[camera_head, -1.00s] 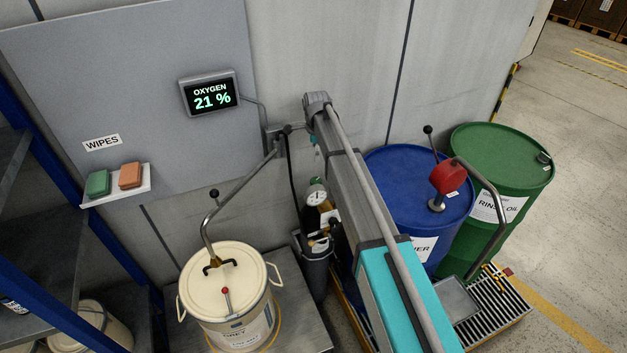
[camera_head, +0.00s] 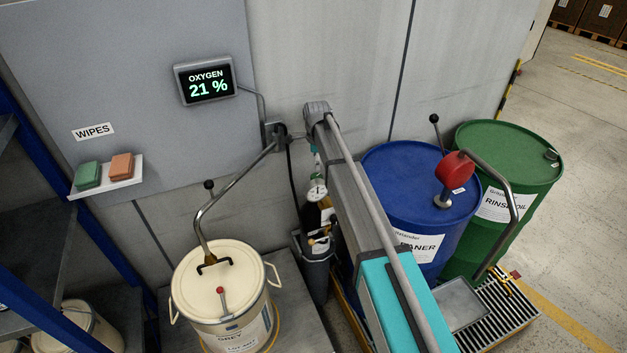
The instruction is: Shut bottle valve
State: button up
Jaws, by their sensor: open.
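A small gas bottle (camera_head: 311,217) with a round white pressure gauge (camera_head: 317,192) stands in a dark grey holder (camera_head: 315,270) against the wall, left of my arm. Brass-coloured and black fittings (camera_head: 322,240) show beside it, small and partly covered by my arm. I cannot make out the bottle valve's handle or its position. My grey and teal arm crosses the middle of the view from the bottom up to the wall side. My gripper does not show clearly; the arm's far part is hidden.
A cream pail (camera_head: 195,290) with a bent tube stands left on a metal surface. A blue drum (camera_head: 400,165) with a red pump head (camera_head: 456,170) and a green drum (camera_head: 505,150) stand right on a grating (camera_head: 500,312). The wall display (camera_head: 206,80) reads oxygen 21 %. Floor at far right is free.

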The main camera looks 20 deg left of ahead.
aim_at(316, 176)
jog(key=shift+f+b, duration=3.05)
jog(key=shift+f, duration=0.35)
jog(key=shift+c, duration=0.3)
jog(key=c, duration=1.1)
jog(key=shift+a, duration=0.35)
jog(key=shift+d, duration=0.35)
